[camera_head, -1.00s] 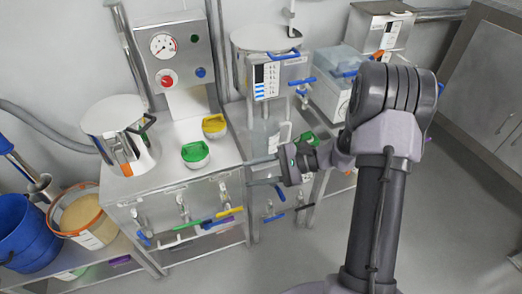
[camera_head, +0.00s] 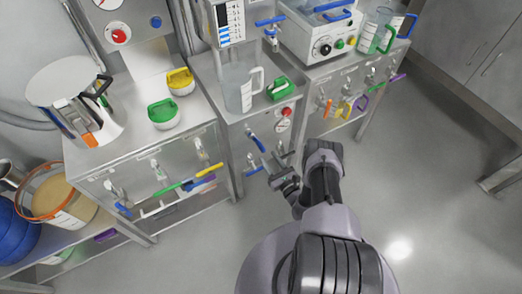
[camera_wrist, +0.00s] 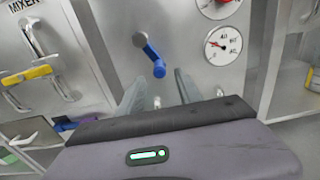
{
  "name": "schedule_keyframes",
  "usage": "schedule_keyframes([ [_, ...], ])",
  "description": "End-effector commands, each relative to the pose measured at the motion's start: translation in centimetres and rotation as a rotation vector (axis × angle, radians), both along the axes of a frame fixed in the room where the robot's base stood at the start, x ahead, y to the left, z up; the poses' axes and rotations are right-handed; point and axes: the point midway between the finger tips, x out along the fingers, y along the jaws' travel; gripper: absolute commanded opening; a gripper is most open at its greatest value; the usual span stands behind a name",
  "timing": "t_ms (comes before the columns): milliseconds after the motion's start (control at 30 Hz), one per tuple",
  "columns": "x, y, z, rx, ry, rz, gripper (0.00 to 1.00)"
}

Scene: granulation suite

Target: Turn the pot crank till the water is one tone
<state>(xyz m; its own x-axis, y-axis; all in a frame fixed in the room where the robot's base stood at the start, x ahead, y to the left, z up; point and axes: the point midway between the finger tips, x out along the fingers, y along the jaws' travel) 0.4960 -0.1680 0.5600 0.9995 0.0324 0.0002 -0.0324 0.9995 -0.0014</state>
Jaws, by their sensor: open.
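A crank with a blue handle (camera_wrist: 153,58) sticks out of a grey front panel in the wrist view. In the head view a blue handle (camera_head: 256,143) shows on the middle cabinet's front. My gripper (camera_wrist: 160,92) is open and empty, its two fingers on either side below the handle, apparently not touching it. In the head view my gripper (camera_head: 284,180) is in front of this cabinet, low down. A steel pot (camera_head: 75,98) with a black handle stands on the left cabinet. A clear jug (camera_head: 240,92) stands on the middle cabinet; I cannot tell the water's tones.
Gauges (camera_wrist: 222,46) sit right of the crank. The left cabinet has a yellow handle (camera_wrist: 27,75) and several coloured levers. The floor (camera_head: 420,180) at the right is clear.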

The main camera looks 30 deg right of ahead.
Motion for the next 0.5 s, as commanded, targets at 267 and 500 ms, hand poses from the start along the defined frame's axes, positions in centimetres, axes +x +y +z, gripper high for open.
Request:
schedule_keyframes([
  [267, 5.8, 0.3, -0.2, -0.001, -0.002, 0.003, 0.42],
  [500, 7.1, 0.3, 0.0, 0.001, 0.0, 0.001, 0.42],
])
